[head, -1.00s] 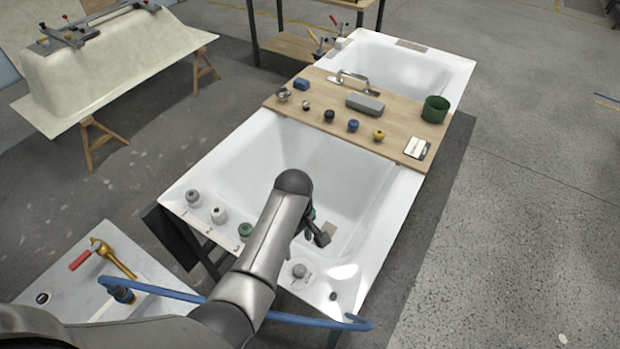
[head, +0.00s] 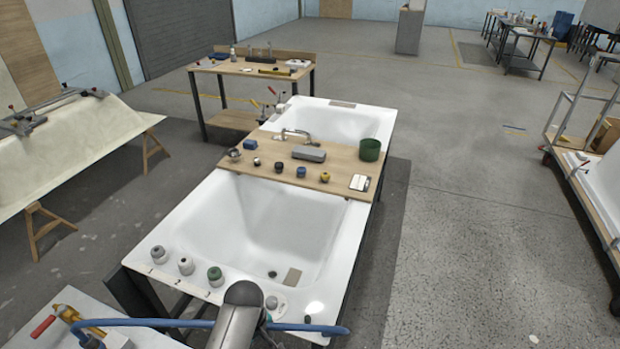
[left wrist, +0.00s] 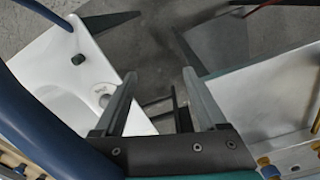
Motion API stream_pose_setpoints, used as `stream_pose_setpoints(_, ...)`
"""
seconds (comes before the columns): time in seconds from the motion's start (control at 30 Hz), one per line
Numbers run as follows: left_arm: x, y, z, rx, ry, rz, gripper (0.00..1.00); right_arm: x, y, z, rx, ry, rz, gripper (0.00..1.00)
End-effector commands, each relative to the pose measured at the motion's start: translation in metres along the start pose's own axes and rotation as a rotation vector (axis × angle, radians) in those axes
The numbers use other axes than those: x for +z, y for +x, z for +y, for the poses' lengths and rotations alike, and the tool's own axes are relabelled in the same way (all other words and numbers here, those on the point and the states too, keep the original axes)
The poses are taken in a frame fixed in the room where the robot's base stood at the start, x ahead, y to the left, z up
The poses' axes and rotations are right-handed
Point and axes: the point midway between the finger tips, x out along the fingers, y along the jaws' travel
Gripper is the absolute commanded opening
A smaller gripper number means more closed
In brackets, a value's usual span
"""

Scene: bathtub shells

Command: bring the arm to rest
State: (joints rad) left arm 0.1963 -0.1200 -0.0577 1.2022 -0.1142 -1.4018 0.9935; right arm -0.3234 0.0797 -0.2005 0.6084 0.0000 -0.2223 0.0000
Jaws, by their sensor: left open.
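My left arm (head: 240,312) comes in at the bottom of the head view, at the near end of the white bathtub shell (head: 335,262). Its gripper is not clear there. In the left wrist view my left gripper (left wrist: 159,74) is open, with its two fingers apart and nothing held. Grey floor and a dark frame show between and beyond the fingers. The white tub corner (left wrist: 110,62) lies to their left, and a pale surface (left wrist: 270,95) lies to their right. My right gripper is not in view.
Knobs, including a green one (head: 216,277), stand on the near rim. A wooden board (head: 335,183) across the tub holds several small items and a green pot (head: 370,149). Open floor (head: 470,240) lies right.

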Motion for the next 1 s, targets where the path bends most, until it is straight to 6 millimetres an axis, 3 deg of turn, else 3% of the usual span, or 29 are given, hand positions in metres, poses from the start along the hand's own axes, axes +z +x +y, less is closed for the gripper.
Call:
stream_pose_setpoints(0.03, 0.003, 0.025, -0.007, 0.000, 0.035, 0.003, 0.74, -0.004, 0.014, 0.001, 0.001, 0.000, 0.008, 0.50)
stream_pose_setpoints(0.17, 0.014, 0.079, -0.027, 0.003, 0.146, 0.010, 0.74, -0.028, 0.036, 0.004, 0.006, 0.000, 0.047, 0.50)
stream_pose_setpoints(0.3, 0.032, 0.149, -0.060, 0.008, 0.297, 0.019, 0.74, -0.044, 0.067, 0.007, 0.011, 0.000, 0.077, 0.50)
stream_pose_setpoints(0.5, 0.066, 0.252, -0.124, 0.016, 0.542, 0.033, 0.74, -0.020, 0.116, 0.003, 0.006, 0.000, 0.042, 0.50)
stream_pose_setpoints(0.7, 0.104, 0.338, -0.198, 0.024, 0.783, 0.046, 0.74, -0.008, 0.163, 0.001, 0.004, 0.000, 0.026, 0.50)
stream_pose_setpoints(0.83, 0.126, 0.379, -0.245, 0.029, 0.928, 0.057, 0.74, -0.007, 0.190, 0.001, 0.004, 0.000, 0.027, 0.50)
stream_pose_setpoints(1.0, 0.146, 0.408, -0.288, 0.035, 1.058, 0.073, 0.74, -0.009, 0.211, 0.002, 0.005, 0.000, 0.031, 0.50)
